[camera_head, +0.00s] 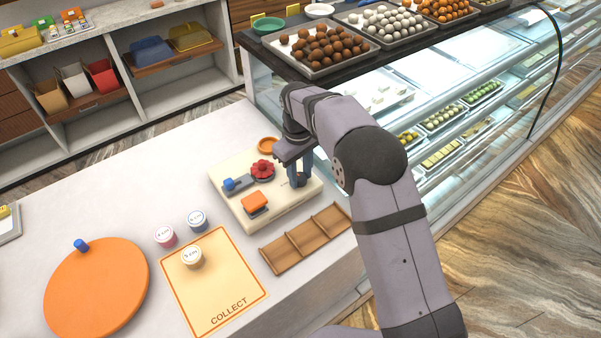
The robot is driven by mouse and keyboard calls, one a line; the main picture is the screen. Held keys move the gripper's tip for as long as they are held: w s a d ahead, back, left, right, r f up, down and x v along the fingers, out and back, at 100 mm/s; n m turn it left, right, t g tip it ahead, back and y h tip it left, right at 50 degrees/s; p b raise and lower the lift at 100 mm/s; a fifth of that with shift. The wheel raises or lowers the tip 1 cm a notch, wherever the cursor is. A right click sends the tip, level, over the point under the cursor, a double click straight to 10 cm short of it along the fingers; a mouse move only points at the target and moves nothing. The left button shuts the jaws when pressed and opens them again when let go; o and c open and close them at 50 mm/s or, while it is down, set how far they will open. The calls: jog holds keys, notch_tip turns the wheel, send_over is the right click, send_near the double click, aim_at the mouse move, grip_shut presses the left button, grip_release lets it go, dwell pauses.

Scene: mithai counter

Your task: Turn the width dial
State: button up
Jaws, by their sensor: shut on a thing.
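A cream device (232,205) sits on the white counter. On its top are a red lobed knob (262,170), a blue-ended lever (235,184) and an orange block (256,202). My gripper (298,183) points down at the right side of the device, right of the red knob and apart from it. Its fingers are shut on a small part at the device's top, which they hide. Small lettering, too small to read, is beside the fingers. The width dial's face and any pointer cannot be made out.
A wooden divided tray (305,239) lies in front of the device. A mat marked COLLECT (222,295), several small lidded tubs (165,236) and an orange disc (96,290) are to the left. An orange ring dish (268,145) stands behind. A glass sweets case (440,100) borders the right.

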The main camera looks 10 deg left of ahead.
aim_at(300, 178)
jog(key=shift+m, duration=1.3)
jog(key=o, duration=1.1)
jog(key=shift+c, duration=0.2)
jog(key=shift+a+r+b, duration=0.15)
jog(key=shift+r+b, duration=1.1)
jog(key=shift+r, duration=2.5)
